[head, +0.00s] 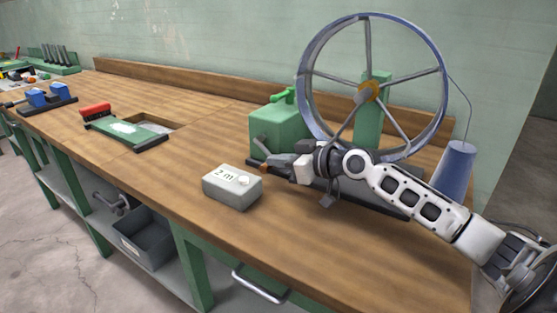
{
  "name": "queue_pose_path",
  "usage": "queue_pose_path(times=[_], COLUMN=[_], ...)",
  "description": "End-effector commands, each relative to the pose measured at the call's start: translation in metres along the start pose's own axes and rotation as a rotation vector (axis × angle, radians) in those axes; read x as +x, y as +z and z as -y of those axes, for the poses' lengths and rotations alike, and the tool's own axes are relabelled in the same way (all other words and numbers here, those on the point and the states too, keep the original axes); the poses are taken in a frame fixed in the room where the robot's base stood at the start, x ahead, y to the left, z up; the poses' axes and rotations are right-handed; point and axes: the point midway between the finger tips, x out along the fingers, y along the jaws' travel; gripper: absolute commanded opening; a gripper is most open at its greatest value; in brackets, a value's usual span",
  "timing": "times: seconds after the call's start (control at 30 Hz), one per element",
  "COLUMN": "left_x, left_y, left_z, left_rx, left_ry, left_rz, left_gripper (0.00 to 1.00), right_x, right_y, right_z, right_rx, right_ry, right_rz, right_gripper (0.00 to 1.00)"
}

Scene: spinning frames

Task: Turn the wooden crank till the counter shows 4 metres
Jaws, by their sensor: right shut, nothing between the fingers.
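The counter is a pale box (226,196) on the bench, and its top reads "2 m". The spinning frame stands behind it, with a green housing (275,130) and a large spoked wheel (308,92). The small brown wooden crank handle (264,167) shows low in front of the housing. My right gripper (272,162) comes in from the right, its fingertips right beside the handle. It is shut with nothing held; whether it touches the handle cannot be told. My left gripper is not in view.
A blue cone of yarn (455,170) stands right of the wheel, a thread running up to it. A green tool with a red block (95,112) and a blue-jawed tool (45,97) lie to the left. The bench front (330,245) is clear.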

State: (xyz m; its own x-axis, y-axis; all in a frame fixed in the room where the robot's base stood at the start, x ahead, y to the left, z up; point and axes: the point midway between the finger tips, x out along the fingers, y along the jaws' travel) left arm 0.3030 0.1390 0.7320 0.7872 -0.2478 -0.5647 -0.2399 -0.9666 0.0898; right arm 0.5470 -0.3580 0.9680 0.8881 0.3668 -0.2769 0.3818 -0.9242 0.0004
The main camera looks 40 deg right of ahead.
Motion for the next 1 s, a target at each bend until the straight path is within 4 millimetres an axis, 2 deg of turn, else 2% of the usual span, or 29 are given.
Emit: queue_pose_path(times=[0.37, 0.57, 0.7, 1.0], left_x=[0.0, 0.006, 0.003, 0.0], left_y=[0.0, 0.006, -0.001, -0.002], left_z=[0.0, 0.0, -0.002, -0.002], left_rx=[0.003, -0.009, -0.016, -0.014], left_ry=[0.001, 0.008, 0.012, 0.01], left_rz=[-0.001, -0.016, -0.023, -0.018], left_gripper=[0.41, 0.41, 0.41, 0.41], right_x=[0.002, 0.007, 0.006, 0.004], right_y=[0.002, 0.014, 0.012, 0.006], right_z=[0.0, 0.0, 0.001, 0.001], right_rx=[0.0, -0.001, 0.0, -0.002], right_ry=[0.0, -0.001, -0.001, -0.004], right_rz=[-0.001, -0.002, -0.001, -0.001], right_gripper=[0.0, 0.0, 0.0, 0.0])
